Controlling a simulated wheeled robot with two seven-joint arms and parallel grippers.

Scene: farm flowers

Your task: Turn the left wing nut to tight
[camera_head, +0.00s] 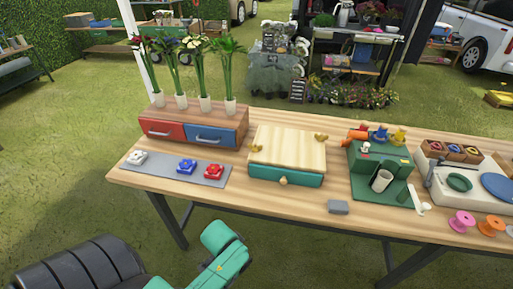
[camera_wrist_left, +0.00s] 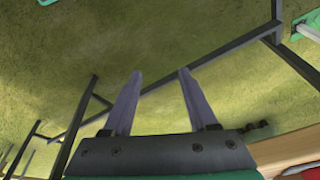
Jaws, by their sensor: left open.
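A teal box with a pale wooden slatted top (camera_head: 290,145) stands mid-table in the head view. A small brass wing nut (camera_head: 257,149) sits at its left edge, and another (camera_head: 321,138) sits at its far right corner. Their exact angles are too small to tell. My left gripper (camera_wrist_left: 160,73) is open and empty in the left wrist view, its two fingers apart over grass. In the head view my left arm is in front of the table, apart from the box. My right gripper is not in view.
A grey mat (camera_head: 211,178) with white, blue and red pieces lies left of the box. Behind it stands a drawer unit (camera_head: 217,124) with tall flowers. A grey block (camera_head: 338,207) lies near the front edge. A green stand (camera_head: 366,190) is at right.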

